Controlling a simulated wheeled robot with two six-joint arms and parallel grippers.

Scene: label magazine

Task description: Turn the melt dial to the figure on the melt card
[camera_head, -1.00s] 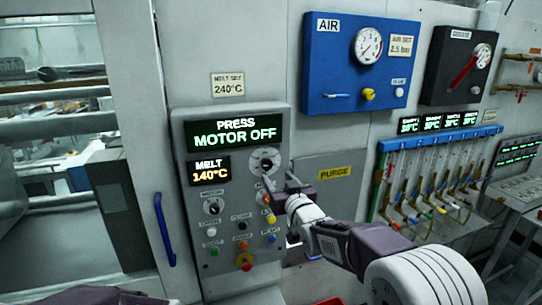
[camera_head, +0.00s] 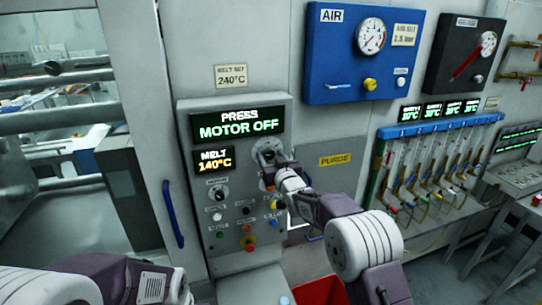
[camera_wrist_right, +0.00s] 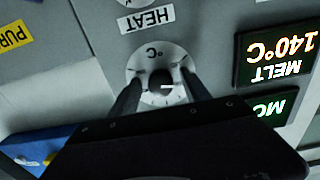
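The melt card (camera_head: 231,76) on the wall above the panel reads 240°C. The melt display (camera_head: 213,161) reads 140°C. The melt dial (camera_head: 265,146) is right of that display, partly hidden by my right gripper (camera_head: 279,160). In the right wrist view the dial (camera_wrist_right: 158,79) is a dark knob with a white mark on a pale round scale marked °C. My right gripper's fingers (camera_wrist_right: 160,82) stand apart on either side of the knob; firm contact does not show. My left arm shows at the bottom left, its gripper out of view.
The control panel (camera_head: 194,187) carries a PRESS MOTOR OFF display (camera_head: 238,124), a motor knob (camera_head: 218,193) and several coloured buttons below the dial. A purge plate (camera_head: 334,160) is just right of my right gripper. A blue air box (camera_head: 335,60) hangs above.

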